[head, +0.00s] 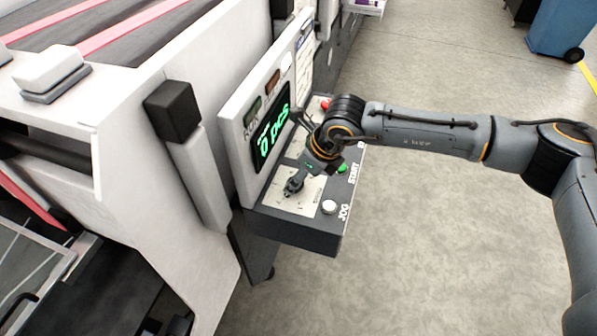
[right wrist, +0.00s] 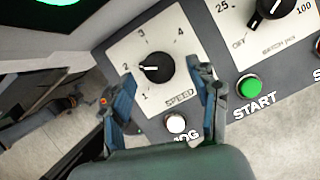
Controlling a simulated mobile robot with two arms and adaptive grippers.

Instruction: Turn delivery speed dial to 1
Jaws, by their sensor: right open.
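The delivery speed dial (right wrist: 153,68) is a black round knob on a pale square plate marked 1 to 4 and SPEED. Its white pointer line aims left, nearest the 2 and above the 1. My right gripper (right wrist: 168,100) is open, with one blue-grey finger on each side of the dial's lower part in the right wrist view. I cannot tell whether either finger touches the knob. In the head view my right gripper (head: 293,186) is over the speed plate (head: 307,199) and hides most of the dial. My left gripper is not in view.
A white JOG button (head: 329,207) and green START button (right wrist: 250,86) are close to the dial. A second black dial (right wrist: 270,10) is beside it. The display (head: 272,137) reads 0 pcs and rises behind the panel.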

